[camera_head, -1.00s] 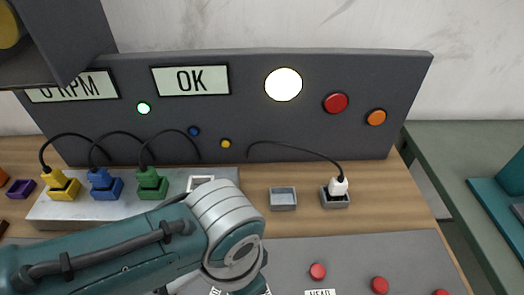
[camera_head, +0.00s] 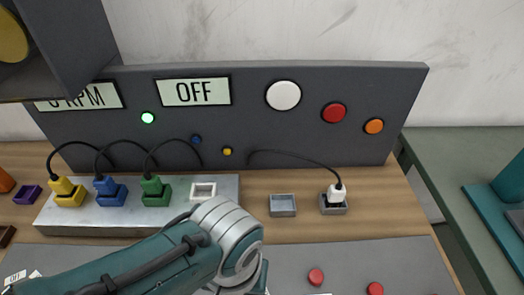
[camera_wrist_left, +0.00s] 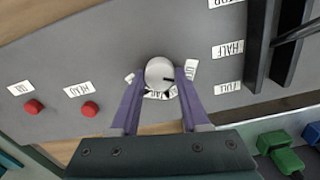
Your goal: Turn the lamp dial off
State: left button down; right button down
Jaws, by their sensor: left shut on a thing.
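The lamp dial (camera_wrist_left: 159,70) is a round pale grey knob with a dark pointer mark, set in a grey panel with small white labels around it. My left gripper (camera_wrist_left: 161,80) has its two purple fingers on either side of the knob and is shut on it. In the head view the display (camera_head: 193,92) reads OFF. The round lamp (camera_head: 283,95) beside it is dull white. My left forearm comes in from the lower left there and hides the dial and the fingers. My right gripper is in neither view.
A pale block (camera_head: 110,230) holds yellow, blue and green plugs with black cables. A white plug (camera_head: 336,194) sits in a grey socket at right. Red buttons (camera_wrist_left: 90,109) are left of the dial; a dark slotted lever part (camera_wrist_left: 280,40) is right of it.

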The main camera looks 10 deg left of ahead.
pick_arm(q)
jog(key=shift+n, duration=0.4)
jog(key=shift+c, duration=1.9)
grip_release()
notch_tip(320, 180, up, 10)
jog(key=p, duration=0.5)
